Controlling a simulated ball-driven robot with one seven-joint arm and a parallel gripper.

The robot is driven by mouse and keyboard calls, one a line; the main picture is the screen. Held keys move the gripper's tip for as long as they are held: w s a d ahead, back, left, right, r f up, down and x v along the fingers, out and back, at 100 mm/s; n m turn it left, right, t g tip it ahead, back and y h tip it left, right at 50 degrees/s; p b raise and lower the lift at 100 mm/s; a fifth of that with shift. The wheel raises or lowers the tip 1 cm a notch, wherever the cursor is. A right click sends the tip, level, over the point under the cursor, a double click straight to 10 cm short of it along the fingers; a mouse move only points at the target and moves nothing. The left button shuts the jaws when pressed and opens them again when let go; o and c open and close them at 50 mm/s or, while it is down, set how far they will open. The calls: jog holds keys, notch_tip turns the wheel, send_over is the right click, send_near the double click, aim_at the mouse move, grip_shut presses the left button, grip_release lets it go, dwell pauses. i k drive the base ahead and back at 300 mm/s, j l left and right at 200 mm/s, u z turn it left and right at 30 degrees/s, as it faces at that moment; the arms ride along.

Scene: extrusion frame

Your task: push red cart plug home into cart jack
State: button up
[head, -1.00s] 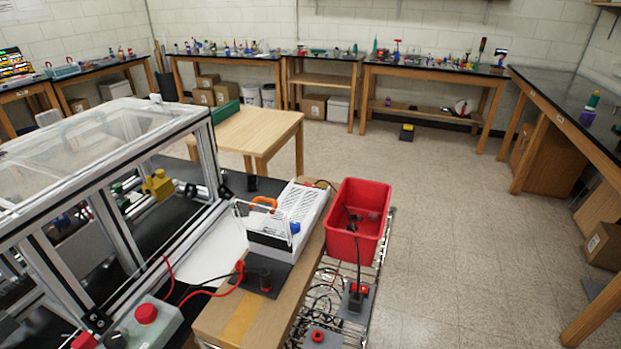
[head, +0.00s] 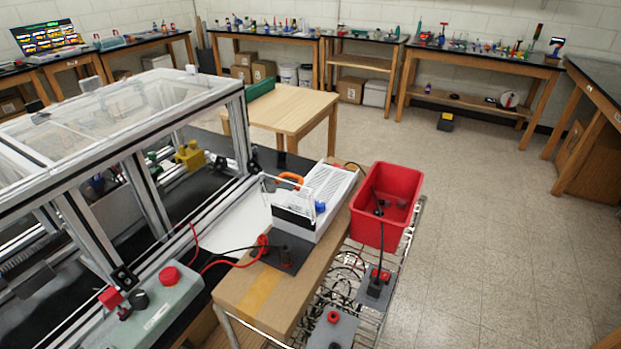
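A red plug (head: 380,274) with a black cable stands at a dark jack block on a grey plate (head: 366,300) on the wire cart (head: 408,248). The cable runs up into the red bin. How deep the plug sits in the jack is too small to tell. A second grey plate (head: 341,339) with a red-ringed round fitting (head: 333,317) lies nearer, at the bottom of the picture. My gripper is not in view.
A red bin (head: 365,222) sits on the cart. Left of it, a cardboard-coloured bench holds a white vented box (head: 330,190) and a dark plate with red and black leads (head: 287,262). The extrusion frame (head: 170,213) fills the left. Open floor (head: 490,240) lies right.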

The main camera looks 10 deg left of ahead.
aim_at(265, 251)
jog(key=i+l+z, duration=0.1)
jog(key=z, duration=0.4)
jog(key=i+z, duration=0.2)
jog(key=z, duration=0.3)
jog(key=i+l, duration=0.1)
jog(key=i, duration=3.65)
jog(key=i+u, duration=0.1)
jog(key=u, duration=0.3)
jog(key=i+u, duration=0.1)
jog(key=u, duration=0.3)
jog(key=i+u, duration=0.1)
jog(key=u, duration=0.3)
jog(key=i+l+u, duration=0.1)
jog(key=u, duration=3)
